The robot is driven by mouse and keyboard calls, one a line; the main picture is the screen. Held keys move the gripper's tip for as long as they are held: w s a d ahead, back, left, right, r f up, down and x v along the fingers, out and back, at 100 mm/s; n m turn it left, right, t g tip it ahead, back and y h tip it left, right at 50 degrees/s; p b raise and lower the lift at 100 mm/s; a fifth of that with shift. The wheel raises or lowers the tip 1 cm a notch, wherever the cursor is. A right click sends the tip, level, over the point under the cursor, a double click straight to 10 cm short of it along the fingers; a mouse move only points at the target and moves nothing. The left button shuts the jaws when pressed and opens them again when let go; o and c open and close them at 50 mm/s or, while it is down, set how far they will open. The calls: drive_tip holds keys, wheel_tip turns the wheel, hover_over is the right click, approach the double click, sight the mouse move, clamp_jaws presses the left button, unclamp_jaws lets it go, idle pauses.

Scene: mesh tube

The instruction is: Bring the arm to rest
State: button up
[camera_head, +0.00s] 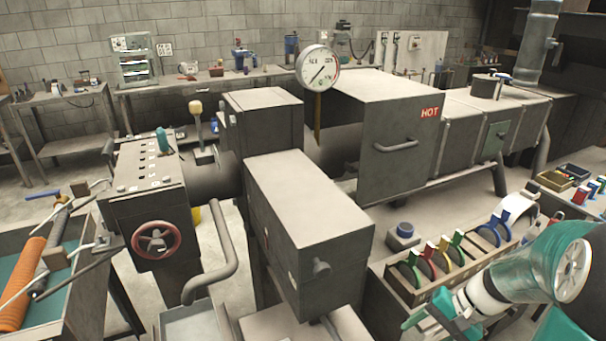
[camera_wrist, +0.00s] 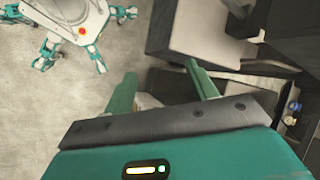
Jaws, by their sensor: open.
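My arm reaches in from the lower right of the head view. My gripper (camera_head: 428,309) is at its end, just in front of the wooden crate of coloured discs (camera_head: 385,268); whether it touches the crate cannot be told. In the wrist view my gripper (camera_wrist: 160,70) shows two teal fingers standing apart with nothing held between them. My own white and teal body with its legs shows at the upper left of the wrist view.
A grey machine with a red handwheel (camera_head: 156,240) and a box housing (camera_head: 310,215) stand left of my gripper. A furnace marked HOT (camera_head: 400,150) stands behind. A bench with orange mesh tube (camera_head: 24,285) is far left. Floor shows between machines.

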drive_tip(key=s+a+r+n+t+h, duration=0.2)
drive_tip(key=s+a+r+n+h, duration=0.1)
drive_tip(key=a+r, duration=0.4)
drive_tip(key=s+a+r+n+t+h, duration=0.2)
drive_tip(key=a+r+n, duration=0.3)
drive_tip(key=r, duration=0.5)
drive_tip(key=shift+s+a+r+t+h, duration=0.3)
drive_tip(key=shift+s+a+h, duration=0.45)
drive_tip(key=shift+a+h, duration=0.15)
drive_tip(key=c, duration=0.5)
drive_tip(key=shift+o, duration=0.2)
drive_tip(key=shift+d, duration=0.15)
